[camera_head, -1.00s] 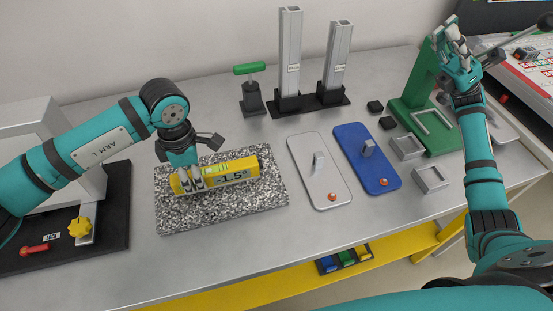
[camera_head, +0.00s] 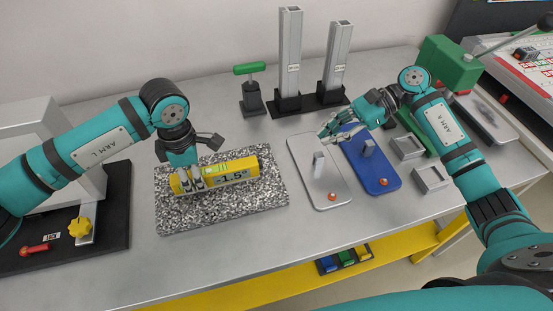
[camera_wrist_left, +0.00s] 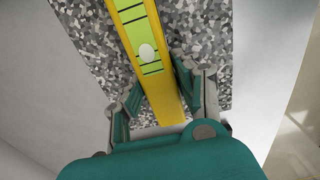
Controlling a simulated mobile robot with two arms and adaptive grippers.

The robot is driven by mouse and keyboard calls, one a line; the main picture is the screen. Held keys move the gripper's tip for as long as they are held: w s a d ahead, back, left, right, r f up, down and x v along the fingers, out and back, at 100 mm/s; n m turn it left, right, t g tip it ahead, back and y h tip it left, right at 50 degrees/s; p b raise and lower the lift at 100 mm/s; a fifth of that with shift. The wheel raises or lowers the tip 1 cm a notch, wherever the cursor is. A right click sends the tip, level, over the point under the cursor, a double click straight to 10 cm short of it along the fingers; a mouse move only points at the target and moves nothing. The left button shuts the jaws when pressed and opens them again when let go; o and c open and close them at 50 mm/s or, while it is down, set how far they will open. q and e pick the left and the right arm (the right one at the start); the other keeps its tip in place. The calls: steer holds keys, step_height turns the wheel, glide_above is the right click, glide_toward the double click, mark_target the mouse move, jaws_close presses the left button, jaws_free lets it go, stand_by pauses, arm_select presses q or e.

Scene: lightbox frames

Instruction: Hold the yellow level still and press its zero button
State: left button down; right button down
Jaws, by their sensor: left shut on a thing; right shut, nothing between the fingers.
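The yellow level (camera_head: 240,166) lies on the speckled granite plate (camera_head: 240,208), its display reading -1.5°. My left gripper (camera_head: 191,180) is shut on the level near its left end. In the left wrist view the level (camera_wrist_left: 133,27) runs between the fingers of my left gripper (camera_wrist_left: 158,100), with its green vial and bubble showing. My right gripper (camera_head: 328,130) is shut and empty, in the air above the upper part of the grey plate, to the right of the level and apart from it. I cannot make out the zero button in either view.
A grey plate (camera_head: 322,182) and a blue plate (camera_head: 384,180), each with a block and an orange button, lie right of the granite. A green-handled tool (camera_head: 251,92) and two metal columns (camera_head: 290,50) stand behind. A black fixture with a yellow knob (camera_head: 79,227) is at left.

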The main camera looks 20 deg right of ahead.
glide_toward(276, 169)
steer(key=x, duration=0.3)
steer(key=r+x, duration=0.1)
steer(key=shift+s+a+f, duration=0.1)
steer(key=shift+a+f, duration=0.05)
steer(key=shift+a, duration=0.25)
steer(key=a, duration=0.3)
steer(key=shift+a+f, duration=0.15)
steer(key=shift+a, duration=0.55)
